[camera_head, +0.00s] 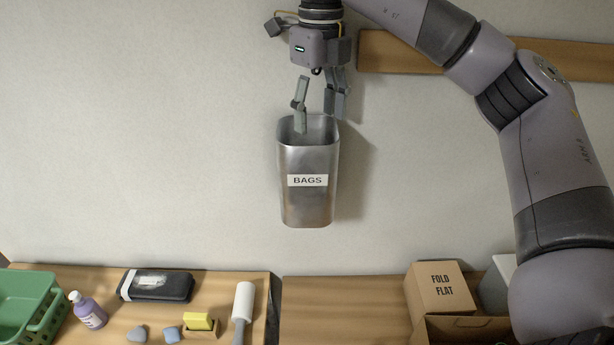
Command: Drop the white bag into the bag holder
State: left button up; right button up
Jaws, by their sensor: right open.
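The bag holder (308,205) is a metal bin on the wall, with a label reading "BAGS". My right gripper (318,120) hangs from above over the holder's open top, fingers pointing down. Its fingers are apart, with nothing visible between them. The left fingertip overlaps the holder's rim in the picture; I cannot tell whether it touches. No white bag can be made out; the inside of the holder is mostly hidden. My left gripper is not in view.
A wooden surface below carries a green basket (22,305), a purple bottle (88,311), a black case (156,286), a yellow sponge (198,321) and a lint roller (243,302). A cardboard box (440,290) reading "FOLD FLAT" stands right. A wooden board (400,52) runs along the wall above.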

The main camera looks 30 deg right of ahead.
notch_tip(320, 180, up, 12)
dwell(0.8)
dwell(0.5)
